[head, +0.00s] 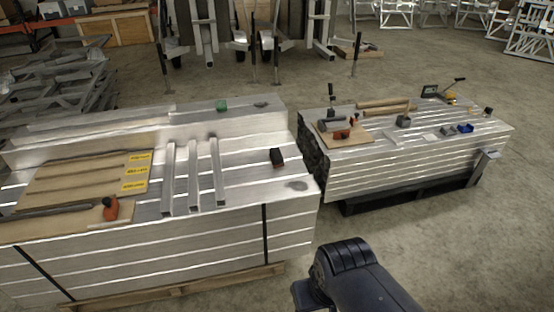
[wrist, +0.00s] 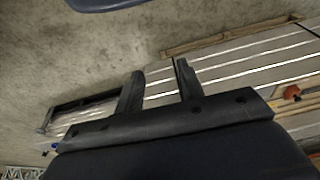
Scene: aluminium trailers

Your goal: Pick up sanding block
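I cannot tell for sure which item is the sanding block. A grey block (head: 403,121) on the right stack (head: 400,170) is another small block shape. My gripper (wrist: 159,68) shows in the wrist view with its two fingers apart and nothing between them. It is away from both blocks. My dark arm stands in front of the stacks in the head view.
Square tubes (head: 194,175), cardboard (head: 85,180) and an orange-handled tool (head: 110,208) lie on the left stack. A green item (head: 222,106) lies at its back. The right stack carries several tools and a blue item (head: 465,128).

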